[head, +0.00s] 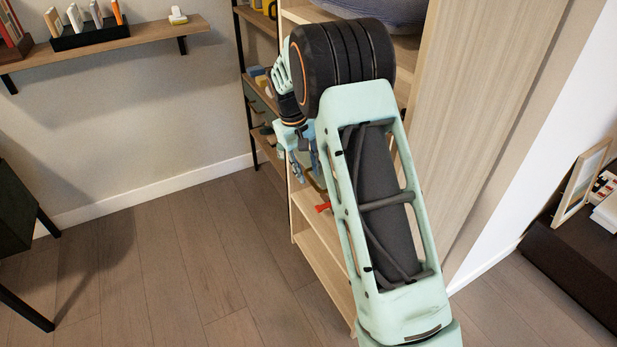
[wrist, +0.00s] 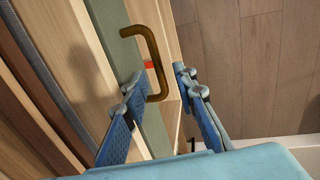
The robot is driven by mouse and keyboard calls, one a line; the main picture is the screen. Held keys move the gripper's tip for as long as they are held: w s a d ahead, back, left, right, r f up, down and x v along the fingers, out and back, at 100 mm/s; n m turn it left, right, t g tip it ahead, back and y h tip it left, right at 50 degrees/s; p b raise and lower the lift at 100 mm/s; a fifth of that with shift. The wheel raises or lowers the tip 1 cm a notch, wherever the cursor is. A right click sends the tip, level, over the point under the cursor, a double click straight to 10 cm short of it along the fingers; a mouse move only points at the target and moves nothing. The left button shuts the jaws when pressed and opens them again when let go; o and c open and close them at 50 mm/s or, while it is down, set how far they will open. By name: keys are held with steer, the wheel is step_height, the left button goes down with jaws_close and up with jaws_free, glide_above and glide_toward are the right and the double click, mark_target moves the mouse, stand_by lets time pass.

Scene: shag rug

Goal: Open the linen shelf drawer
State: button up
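In the wrist view the drawer's grey-green front (wrist: 117,38) runs along the light wood shelf. A curved brown-gold bar handle (wrist: 153,42) stands out from it. My gripper (wrist: 158,77) is open, with one finger on each side of the handle's near end. The left finger lies over the drawer front and the right finger is beyond the bar. I cannot tell whether either finger touches it. In the head view my gripper (head: 303,150) is at the open side of the light wood shelf (head: 480,110). My arm hides most of the drawer there.
A red object (head: 323,207) shows low on the shelf. A dark-framed shelf (head: 246,80) stands behind, against the wall. A wall shelf (head: 150,35) with books is at upper left. A dark cabinet (head: 15,215) is at left. The wooden floor (head: 190,255) between is clear.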

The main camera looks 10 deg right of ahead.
steer(key=shift+w+d+f, duration=0.1)
steer(key=shift+d+f, duration=0.05)
steer(key=shift+f, duration=0.55)
jaws_close()
